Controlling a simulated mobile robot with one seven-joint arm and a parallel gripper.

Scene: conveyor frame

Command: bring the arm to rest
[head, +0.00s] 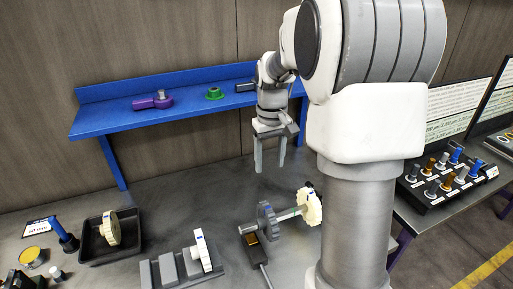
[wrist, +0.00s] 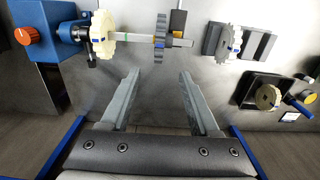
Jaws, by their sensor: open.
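My gripper (head: 269,160) hangs with its fingers pointing down above the grey table, in front of the blue shelf. In the wrist view my gripper (wrist: 160,75) has its two fingers wide apart with nothing between them. Below and beyond the fingers is a shaft (wrist: 143,38) carrying a cream gear (wrist: 103,35) and a dark grey gear (wrist: 161,40). In the head view the same cream gear (head: 308,207) and grey gear (head: 268,221) show right of centre, apart from the fingers. My arm hides part of the table at the right.
The blue shelf (head: 200,108) holds a purple part (head: 152,101) and a green part (head: 214,93). A black tray (head: 93,252) holds a cream gear. A grey rack (head: 165,270) holds a pale gear (head: 201,250). A peg stand (head: 437,200) is at right. The table's back middle is clear.

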